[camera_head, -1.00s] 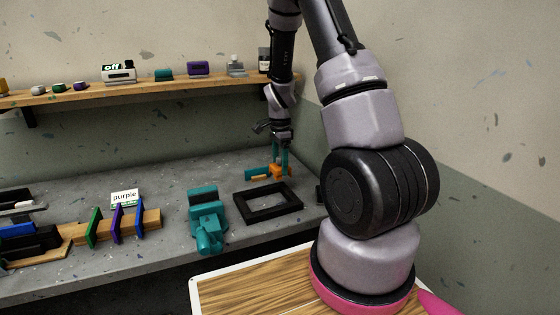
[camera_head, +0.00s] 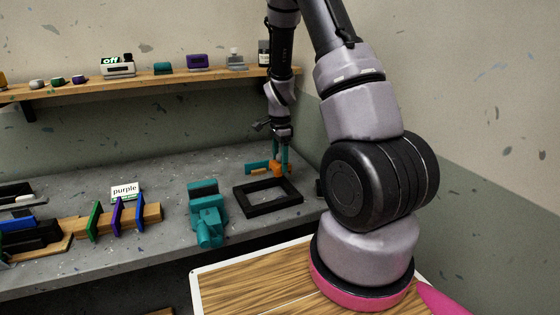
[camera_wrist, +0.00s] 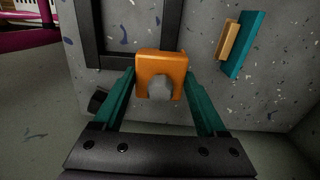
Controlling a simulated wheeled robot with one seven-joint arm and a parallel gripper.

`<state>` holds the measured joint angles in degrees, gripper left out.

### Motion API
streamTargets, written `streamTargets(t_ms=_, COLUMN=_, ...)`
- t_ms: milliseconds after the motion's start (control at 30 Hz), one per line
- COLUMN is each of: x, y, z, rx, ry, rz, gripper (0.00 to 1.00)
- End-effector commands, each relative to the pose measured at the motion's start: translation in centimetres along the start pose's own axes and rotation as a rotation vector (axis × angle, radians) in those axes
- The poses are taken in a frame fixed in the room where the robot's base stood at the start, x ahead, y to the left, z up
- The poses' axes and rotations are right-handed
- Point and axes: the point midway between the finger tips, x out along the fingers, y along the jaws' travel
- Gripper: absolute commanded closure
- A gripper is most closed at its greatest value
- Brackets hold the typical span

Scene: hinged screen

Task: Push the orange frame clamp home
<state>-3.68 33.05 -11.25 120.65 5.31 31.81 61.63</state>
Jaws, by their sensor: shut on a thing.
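The orange frame clamp (camera_wrist: 160,62) is a small block with a grey hexagonal part on its near face. It sits between the two teal fingers of my gripper (camera_wrist: 160,82), which is shut on it. In the head view my gripper (camera_head: 281,168) points down with the clamp (camera_head: 276,170) low at its fingertips, near the far bar of the black frame (camera_head: 248,209). The frame lies flat on the grey bench. In the wrist view the clamp overlaps a bar of the frame (camera_wrist: 88,38); I cannot tell how far it is seated.
A teal-and-orange piece (camera_wrist: 243,45) lies on the bench beside the clamp, apart from it. A teal vice-like device (camera_head: 207,215) stands left of the frame. Further left are coloured plates in a wooden rack (camera_head: 152,212) and a "purple" sign (camera_head: 125,190). A shelf (camera_head: 160,80) runs along the wall.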

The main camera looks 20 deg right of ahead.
Motion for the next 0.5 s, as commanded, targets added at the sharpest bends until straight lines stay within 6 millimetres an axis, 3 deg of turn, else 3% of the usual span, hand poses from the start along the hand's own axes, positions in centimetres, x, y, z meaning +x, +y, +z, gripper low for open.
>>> streamTargets(t_ms=500, x=0.45, y=0.01, z=0.00, rx=0.000, ry=-0.001, rz=0.001, gripper=0.81)
